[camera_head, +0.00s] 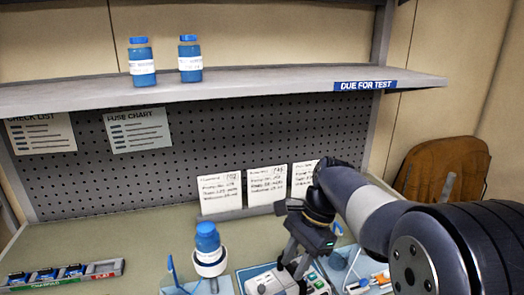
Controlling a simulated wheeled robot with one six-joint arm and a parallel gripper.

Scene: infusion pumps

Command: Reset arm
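My arm reaches in from the right edge and bends downward over the bench. My gripper (290,268) points down in front of a grey and white device with coloured buttons (262,286) at the bottom of the view. Its two dark fingers look apart, and I see nothing held between them. Whether the fingertips touch the device cannot be told. My arm hides part of the bench on the right.
A blue-capped bottle (208,240) stands in a white holder left of my gripper. Two blue bottles (141,62) (190,60) stand on the shelf (260,87). Paper cards (267,186) lean behind. A brown chair back (425,170) stands right.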

